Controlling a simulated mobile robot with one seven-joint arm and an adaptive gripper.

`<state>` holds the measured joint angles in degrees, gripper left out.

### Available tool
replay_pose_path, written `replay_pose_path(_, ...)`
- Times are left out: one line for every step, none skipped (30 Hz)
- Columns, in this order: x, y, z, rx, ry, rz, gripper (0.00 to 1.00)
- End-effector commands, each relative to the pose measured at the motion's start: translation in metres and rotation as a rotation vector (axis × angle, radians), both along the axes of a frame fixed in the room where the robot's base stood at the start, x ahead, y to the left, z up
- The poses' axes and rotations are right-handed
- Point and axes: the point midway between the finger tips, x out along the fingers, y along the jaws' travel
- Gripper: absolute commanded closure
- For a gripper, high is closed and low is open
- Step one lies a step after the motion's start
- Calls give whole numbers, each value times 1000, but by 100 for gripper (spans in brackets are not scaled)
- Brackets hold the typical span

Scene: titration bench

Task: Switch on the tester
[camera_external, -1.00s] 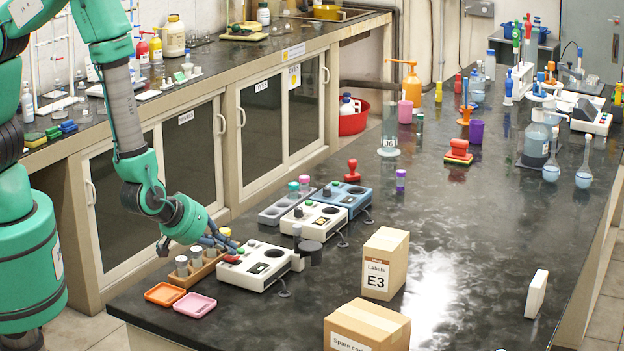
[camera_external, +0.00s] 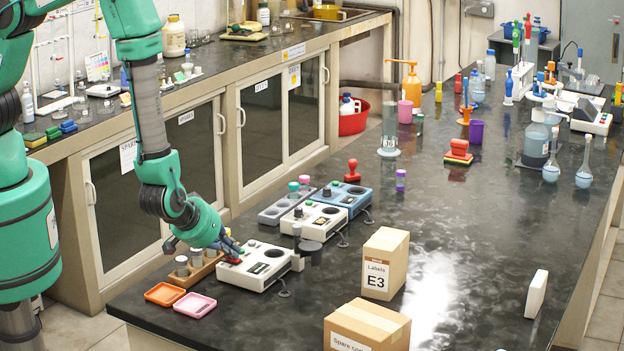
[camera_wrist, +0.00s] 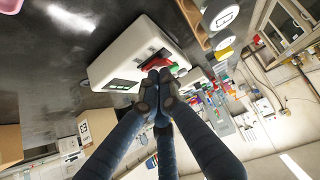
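The tester (camera_external: 262,270), a white box, stands at the near left of the dark bench. It has a red piece (camera_external: 232,260) at its left edge. In the wrist view the tester (camera_wrist: 125,50) shows a red part (camera_wrist: 153,61), a green part (camera_wrist: 174,69) and a small display with some green (camera_wrist: 122,84). My gripper (camera_external: 232,252) is over its left end with fingers pointing down at the red and green parts. In the wrist view my gripper's fingertips (camera_wrist: 157,80) are together and empty, at or just over these parts. Whether they touch is unclear.
A wooden rack with capped vials (camera_external: 203,271) stands close left of the tester. Orange (camera_external: 165,294) and pink (camera_external: 194,305) trays lie in front. Another white device (camera_external: 315,218) and a blue one (camera_external: 343,198) stand behind. A Labels box (camera_external: 384,264) is to the right.

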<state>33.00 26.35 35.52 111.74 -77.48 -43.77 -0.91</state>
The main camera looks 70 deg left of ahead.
Motion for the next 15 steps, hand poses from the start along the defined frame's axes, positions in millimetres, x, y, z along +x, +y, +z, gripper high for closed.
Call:
replay_pose_path(-1, -1, 1, 4, 9, -1, 100)
replay_pose_path(-1, -1, 0, 7, 11, 0, 100)
replay_pose_path(0, -1, 0, 8, 13, -1, 100)
replay_pose_path(0, -2, -1, 9, 13, -2, 100)
replay_pose_path(1, -2, -1, 8, 12, -2, 100)
replay_pose_path(1, -3, -2, 7, 13, -2, 100)
replay_pose_path(1, -3, -2, 7, 13, -2, 100)
replay_pose_path(2, -3, -3, 6, 12, -2, 100)
replay_pose_path(2, -3, -3, 6, 12, -2, 100)
replay_pose_path(2, -3, -3, 6, 12, -2, 100)
replay_pose_path(2, -3, -3, 6, 12, -2, 100)
replay_pose_path(2, -3, -3, 6, 12, -2, 100)
replay_pose_path(2, -3, -4, 6, 12, -2, 100)
replay_pose_path(2, -3, -4, 7, 12, -3, 100)
replay_pose_path(2, -4, -4, 6, 13, -3, 100)
